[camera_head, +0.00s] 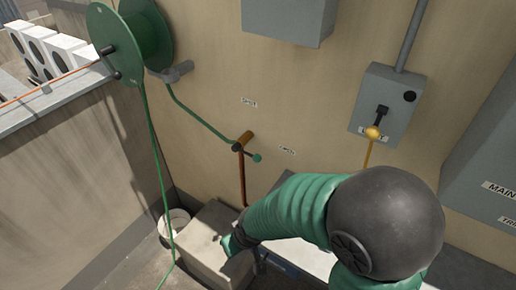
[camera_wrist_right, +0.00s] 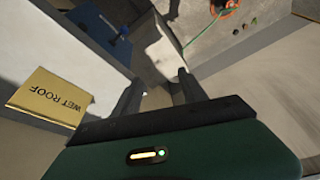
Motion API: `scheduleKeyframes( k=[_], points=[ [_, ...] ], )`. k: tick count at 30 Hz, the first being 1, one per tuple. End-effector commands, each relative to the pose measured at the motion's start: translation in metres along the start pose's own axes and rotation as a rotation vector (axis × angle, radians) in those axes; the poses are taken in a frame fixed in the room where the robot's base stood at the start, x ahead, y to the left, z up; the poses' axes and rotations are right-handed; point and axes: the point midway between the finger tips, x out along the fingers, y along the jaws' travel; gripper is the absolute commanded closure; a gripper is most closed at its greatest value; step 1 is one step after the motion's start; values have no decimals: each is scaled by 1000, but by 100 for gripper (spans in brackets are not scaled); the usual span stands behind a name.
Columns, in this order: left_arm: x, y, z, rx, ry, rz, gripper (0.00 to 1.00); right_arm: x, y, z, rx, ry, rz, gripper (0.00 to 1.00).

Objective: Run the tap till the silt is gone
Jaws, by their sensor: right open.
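The tap (camera_head: 243,141) is on the tan wall in the head view, on a red-brown pipe (camera_head: 242,180). A small green handle (camera_head: 257,157) sits at its side, and a green hose runs to it from the reel. My right arm crosses the lower right, and its gripper (camera_head: 229,243) is low over a grey block, apart from the tap. In the right wrist view the right gripper (camera_wrist_right: 160,88) is open, its two dark fingers spread with nothing seen between them. My left gripper is not in view. No running water or silt can be made out.
A green hose reel (camera_head: 130,42) hangs at upper left. A white bucket (camera_head: 177,222) stands beside the grey block (camera_head: 207,232). A grey switch box (camera_head: 387,104) is on the wall at right. A yellow WET ROOF sign (camera_wrist_right: 50,98) is near the right wrist.

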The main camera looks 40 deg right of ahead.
Motion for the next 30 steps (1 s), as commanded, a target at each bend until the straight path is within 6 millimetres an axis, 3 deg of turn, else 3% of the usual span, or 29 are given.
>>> scheduleKeyframes(
  k=[6,10,13,16,19,23,30],
  points=[
    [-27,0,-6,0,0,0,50,8,-4,-45,16,130,28,50],
    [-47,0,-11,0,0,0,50,13,6,-76,18,240,113,50],
    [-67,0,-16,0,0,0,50,11,25,-100,-2,342,247,50],
    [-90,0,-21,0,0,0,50,-4,57,-120,-59,454,465,50],
    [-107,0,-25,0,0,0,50,-30,86,-131,-146,544,706,50],
    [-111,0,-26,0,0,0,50,-50,104,-135,-210,596,878,50],
    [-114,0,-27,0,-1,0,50,-37,129,-153,-212,602,901,50]
  ],
)
